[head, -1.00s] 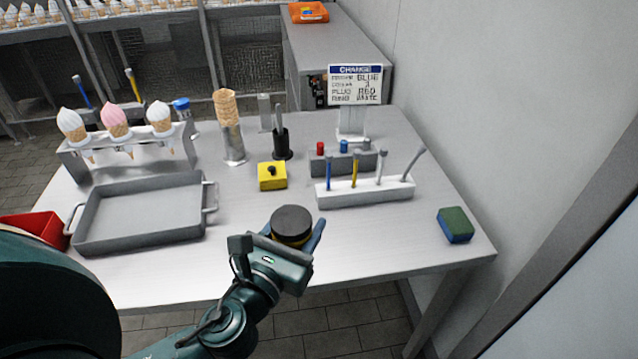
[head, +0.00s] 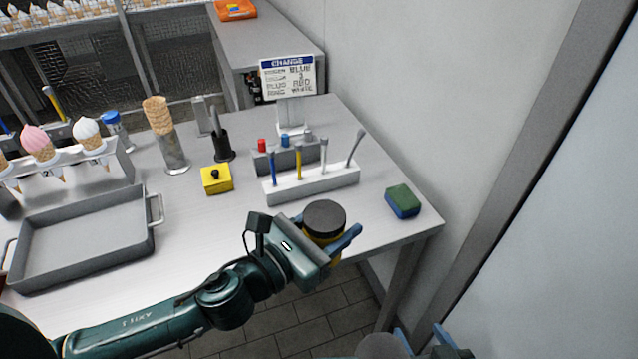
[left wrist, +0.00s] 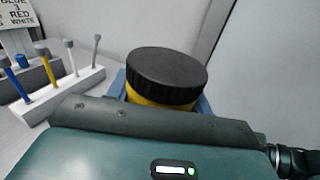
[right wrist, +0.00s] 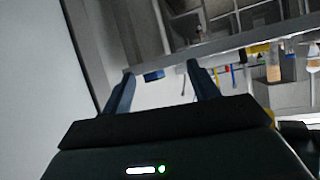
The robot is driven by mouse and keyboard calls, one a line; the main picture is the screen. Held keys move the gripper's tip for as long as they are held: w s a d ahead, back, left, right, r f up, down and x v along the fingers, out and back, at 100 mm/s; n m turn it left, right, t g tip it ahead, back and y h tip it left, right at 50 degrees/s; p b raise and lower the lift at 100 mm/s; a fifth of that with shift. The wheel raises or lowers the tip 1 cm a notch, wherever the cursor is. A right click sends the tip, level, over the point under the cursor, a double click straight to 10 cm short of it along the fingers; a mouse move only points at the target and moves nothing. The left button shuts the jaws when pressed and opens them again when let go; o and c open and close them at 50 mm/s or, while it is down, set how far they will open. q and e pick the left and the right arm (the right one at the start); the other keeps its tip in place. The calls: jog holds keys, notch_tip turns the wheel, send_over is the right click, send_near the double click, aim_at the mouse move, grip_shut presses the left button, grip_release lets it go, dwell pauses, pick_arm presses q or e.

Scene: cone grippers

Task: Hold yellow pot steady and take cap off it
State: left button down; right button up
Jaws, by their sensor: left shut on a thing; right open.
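The yellow pot (head: 331,258) with its black ribbed cap (head: 325,217) is upright in my left gripper (head: 335,245), near the table's front edge. In the left wrist view the cap (left wrist: 166,76) sits on the pot, and a band of the yellow body (left wrist: 160,101) shows below it between the blue fingers. The pot's lower part is hidden. My right gripper (head: 423,343) shows at the bottom edge of the head view, below and right of the pot. In the right wrist view its fingers (right wrist: 163,88) are apart with nothing between them.
A white rack with upright tools (head: 312,182) stands behind the pot. A green and blue sponge (head: 402,201) lies to the right. A yellow block (head: 216,180), a grey tray (head: 85,240) and a cone stand are to the left. A wall (head: 430,90) bounds the right side.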

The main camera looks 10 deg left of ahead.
jog(key=shift+o, duration=1.3)
jog(key=w+a+r+t+y, duration=0.1)
jog(key=w+a+r+t, duration=0.1)
jog(key=w+r, duration=0.3)
jog(key=shift+w+a+r+y, duration=0.25)
jog(key=shift+w+y, duration=0.05)
jog(key=shift+w, duration=0.35)
jog(key=w+a+r+n+y, duration=0.3)
jog(key=a+r+y, duration=0.15)
jog(key=r, duration=0.35)
jog(key=w+a+r+n+y, duration=0.25)
jog(key=r+y, duration=0.25)
jog(key=r, duration=0.3)
jog(key=w+a+r+n+y, duration=0.2)
jog(key=w+a+r+y, duration=0.2)
jog(key=r, duration=0.5)
jog(key=s+a+r+n+g+y, duration=0.5)
jog(key=s+a+r+n+g, duration=0.25)
jog(key=n+g, duration=0.5)
jog(key=s+a+n+g+h, duration=0.6)
jog(key=s+n+g+h, duration=0.2)
jog(key=g, duration=0.3)
jog(key=m+t+h, duration=0.2)
jog(key=t+h, duration=0.8)
jog(key=h, duration=0.6)
send_over(321, 214)
notch_tip(321, 214, down, 6)
jog(key=shift+s+f, duration=0.1)
jog(key=shift+f, duration=3.95)
